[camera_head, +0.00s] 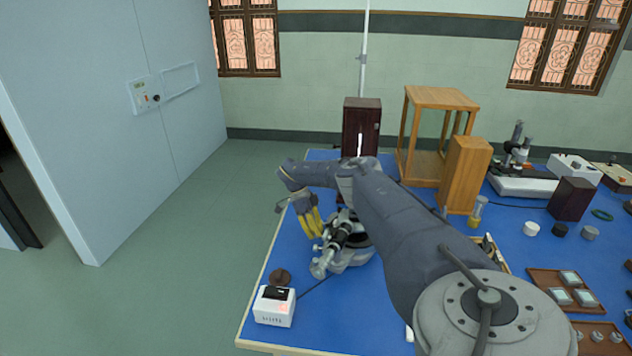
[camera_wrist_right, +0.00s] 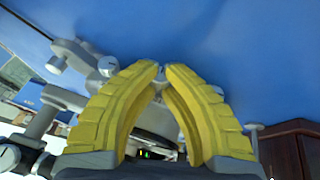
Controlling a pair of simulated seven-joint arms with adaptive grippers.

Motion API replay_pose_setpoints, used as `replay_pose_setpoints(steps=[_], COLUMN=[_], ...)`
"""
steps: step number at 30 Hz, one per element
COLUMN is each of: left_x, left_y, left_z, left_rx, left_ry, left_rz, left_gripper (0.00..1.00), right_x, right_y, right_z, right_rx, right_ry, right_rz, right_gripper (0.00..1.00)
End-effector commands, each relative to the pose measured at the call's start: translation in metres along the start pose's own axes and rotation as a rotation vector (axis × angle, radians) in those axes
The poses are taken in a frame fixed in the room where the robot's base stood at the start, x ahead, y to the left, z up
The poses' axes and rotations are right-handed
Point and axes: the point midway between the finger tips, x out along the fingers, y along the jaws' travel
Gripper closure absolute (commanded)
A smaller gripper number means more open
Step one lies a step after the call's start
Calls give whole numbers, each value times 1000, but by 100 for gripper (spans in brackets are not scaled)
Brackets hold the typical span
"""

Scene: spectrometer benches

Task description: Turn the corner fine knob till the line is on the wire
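The spectrometer (camera_head: 345,242), grey and black with a telescope tube, stands on the blue table, partly behind my right arm. My right gripper (camera_head: 313,224) points down at its left side. In the right wrist view, its yellow fingers (camera_wrist_right: 161,70) lean together until their tips almost meet. A small grey part shows in the narrow gap between the tips. I cannot tell whether it is the corner fine knob or whether the fingers press on it. Spectrometer parts (camera_wrist_right: 75,52) lie to the left and behind the fingers. No line or wire is visible. My left gripper is out of view.
A dark lamp housing (camera_head: 361,127) and a wooden frame case (camera_head: 438,100) stand behind. Trays (camera_head: 551,284) lie at right.

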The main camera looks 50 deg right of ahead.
Motion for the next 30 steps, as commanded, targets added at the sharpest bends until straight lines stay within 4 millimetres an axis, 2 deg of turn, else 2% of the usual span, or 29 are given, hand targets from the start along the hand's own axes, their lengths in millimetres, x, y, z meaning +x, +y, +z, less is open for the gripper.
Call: replay_pose_setpoints(steps=[30], left_x=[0], left_y=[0], left_z=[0], left_rx=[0], left_ry=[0], left_rz=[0], left_gripper=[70], right_x=[0], right_y=[5], right_z=[2], right_rx=[163], right_ry=[-3], right_rz=[-406], right_gripper=[100])
